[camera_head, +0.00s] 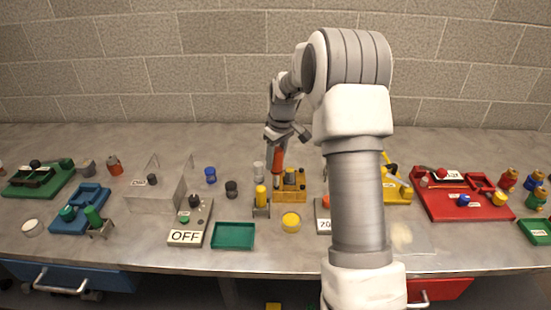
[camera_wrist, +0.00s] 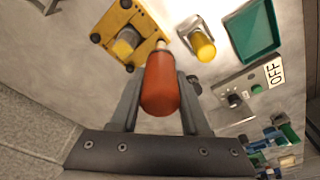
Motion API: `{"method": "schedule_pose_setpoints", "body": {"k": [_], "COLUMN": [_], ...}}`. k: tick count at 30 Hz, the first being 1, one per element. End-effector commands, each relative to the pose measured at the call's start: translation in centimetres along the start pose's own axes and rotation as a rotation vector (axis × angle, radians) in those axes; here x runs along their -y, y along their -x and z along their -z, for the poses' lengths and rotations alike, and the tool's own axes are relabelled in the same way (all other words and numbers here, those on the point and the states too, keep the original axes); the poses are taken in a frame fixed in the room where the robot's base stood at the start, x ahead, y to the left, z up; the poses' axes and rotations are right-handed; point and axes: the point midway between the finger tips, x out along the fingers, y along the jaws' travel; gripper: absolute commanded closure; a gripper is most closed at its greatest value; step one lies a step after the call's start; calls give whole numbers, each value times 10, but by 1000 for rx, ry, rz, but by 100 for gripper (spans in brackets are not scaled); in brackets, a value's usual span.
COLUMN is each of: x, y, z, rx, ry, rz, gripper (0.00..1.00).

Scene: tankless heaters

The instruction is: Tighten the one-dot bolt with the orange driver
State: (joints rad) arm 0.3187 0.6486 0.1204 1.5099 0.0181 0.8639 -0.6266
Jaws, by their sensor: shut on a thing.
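My gripper (camera_head: 279,146) is shut on the orange driver (camera_head: 278,160), which points down over the yellow-orange bolt plate (camera_head: 290,197). In the wrist view, the orange driver (camera_wrist: 160,85) sits between the two fingers of my gripper (camera_wrist: 161,100). Its tip is by the right edge of the yellow plate (camera_wrist: 145,28); I cannot tell whether it touches a bolt. The plate has dark round bolt heads (camera_wrist: 96,38) at corners and a raised block (camera_wrist: 126,42). Dot marks are too small to read, so I cannot tell which bolt has one dot.
A yellow cylinder (camera_head: 261,195) stands in a small holder left of the plate. A yellow round piece (camera_head: 291,222) is in front. A green tray (camera_head: 233,236) and an OFF panel (camera_head: 186,237) lie to the left. A red tray station (camera_head: 465,205) is at right.

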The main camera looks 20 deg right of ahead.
Motion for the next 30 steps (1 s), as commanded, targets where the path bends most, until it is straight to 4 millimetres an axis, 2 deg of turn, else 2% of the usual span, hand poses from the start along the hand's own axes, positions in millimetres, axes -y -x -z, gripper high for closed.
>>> {"method": "schedule_pose_setpoints", "body": {"k": [30], "x": [0], "y": [-8], "z": [-1], "rx": [0], "ry": [0], "rz": [0], "gripper": [100]}}
